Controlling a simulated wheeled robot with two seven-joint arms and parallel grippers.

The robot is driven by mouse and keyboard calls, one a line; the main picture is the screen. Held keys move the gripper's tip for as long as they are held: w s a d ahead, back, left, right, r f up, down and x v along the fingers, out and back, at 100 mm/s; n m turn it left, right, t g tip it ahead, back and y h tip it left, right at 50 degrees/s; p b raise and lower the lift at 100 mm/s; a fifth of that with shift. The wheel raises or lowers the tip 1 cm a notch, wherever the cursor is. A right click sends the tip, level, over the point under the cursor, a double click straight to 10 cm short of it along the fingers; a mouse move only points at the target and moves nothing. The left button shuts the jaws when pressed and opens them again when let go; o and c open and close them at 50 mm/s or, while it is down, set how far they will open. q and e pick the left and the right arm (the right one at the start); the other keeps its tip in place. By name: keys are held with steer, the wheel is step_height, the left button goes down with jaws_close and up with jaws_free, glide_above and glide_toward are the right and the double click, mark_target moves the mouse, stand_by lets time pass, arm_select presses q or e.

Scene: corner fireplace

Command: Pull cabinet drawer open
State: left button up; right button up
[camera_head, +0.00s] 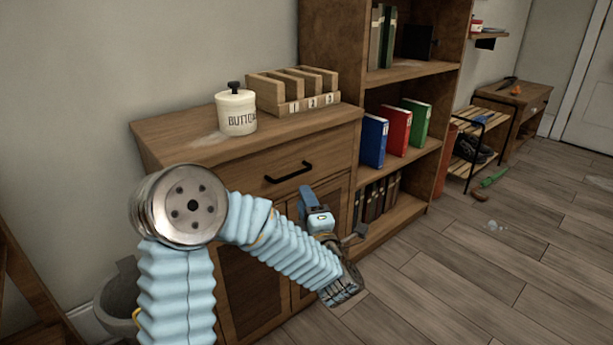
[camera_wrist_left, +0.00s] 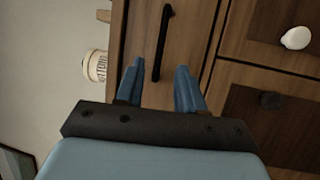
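The wooden cabinet (camera_head: 160,135) has a closed-looking drawer (camera_head: 240,183) under its top, with a black bar handle (camera_head: 289,173). In the left wrist view the handle (camera_wrist_left: 163,42) runs up the picture on the drawer front (camera_wrist_left: 140,40). My left gripper (camera_head: 308,198) is in front of the cabinet, just below and right of the handle in the head view. In the left wrist view its two blue fingers (camera_wrist_left: 160,68) are apart, with the handle showing between and beyond them; contact cannot be told. My right gripper is not in view.
On the cabinet top stand a cream button jar (camera_head: 236,112) and a wooden rack (camera_head: 300,92). A bookshelf (camera_head: 410,72) with coloured binders adjoins on the right. A grey bin (camera_head: 118,300) is at lower left. Open floor (camera_head: 470,270) lies to the right.

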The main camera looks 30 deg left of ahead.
mark_target(294, 176)
arm_select(q)
steer(key=p+x, duration=0.1)
steer(key=x, duration=1.1)
steer(key=shift+p, duration=0.3)
jaws_close()
